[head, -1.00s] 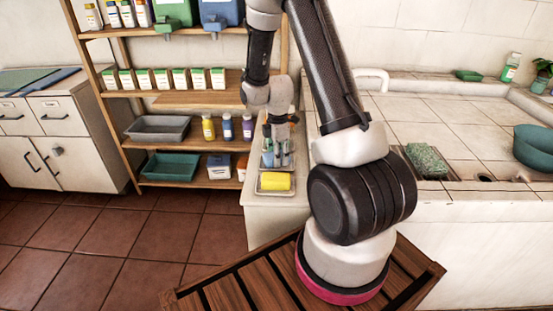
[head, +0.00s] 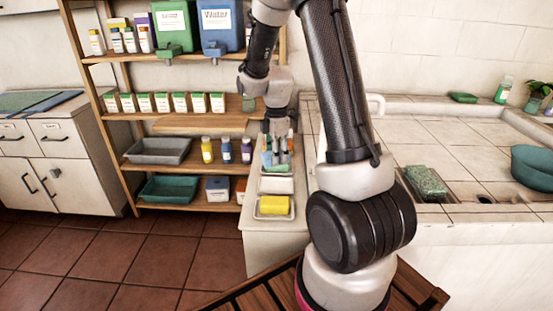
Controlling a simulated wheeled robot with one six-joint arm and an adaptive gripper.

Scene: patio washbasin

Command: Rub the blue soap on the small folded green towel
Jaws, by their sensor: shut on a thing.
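The blue soap (head: 267,160) is between the fingers of my gripper (head: 276,161), above the row of soap trays on the narrow white counter in the head view. My gripper points down and is shut on it; the fingers hide part of the soap. A small folded green towel (head: 426,181), with a speckled rough surface, lies at the front edge of the tiled washbasin, to the right of my arm. My gripper is well apart from it.
Wooden shelves (head: 178,123) with bottles and bins stand at the left. A teal bowl (head: 533,167) sits at the far right. Tiles (head: 450,140) behind the towel are clear.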

